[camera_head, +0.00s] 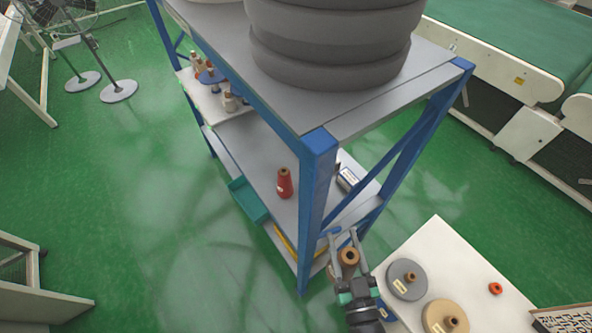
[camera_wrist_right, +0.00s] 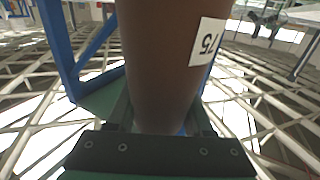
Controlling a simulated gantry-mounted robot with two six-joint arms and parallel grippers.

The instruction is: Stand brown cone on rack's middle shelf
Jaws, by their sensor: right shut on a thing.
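The brown cone (camera_head: 349,257) is between the fingers of my right gripper (camera_head: 344,235), which is shut on it. In the right wrist view the brown cone (camera_wrist_right: 165,60) fills the middle and bears a white label reading 75. The rack (camera_head: 318,180) has blue posts and grey shelves. Its middle shelf (camera_head: 258,160) holds a red cone (camera_head: 285,184). My right gripper and the cone are outside the rack, to the right of its near corner post. My left gripper is not in view.
A white table (camera_head: 437,238) at the lower right carries a grey disc (camera_head: 407,279), a tan disc (camera_head: 445,316) and a small red ring (camera_head: 495,288). Large grey rolls (camera_head: 330,50) sit on the rack's top. A blue diagonal brace (camera_head: 385,165) crosses its right side.

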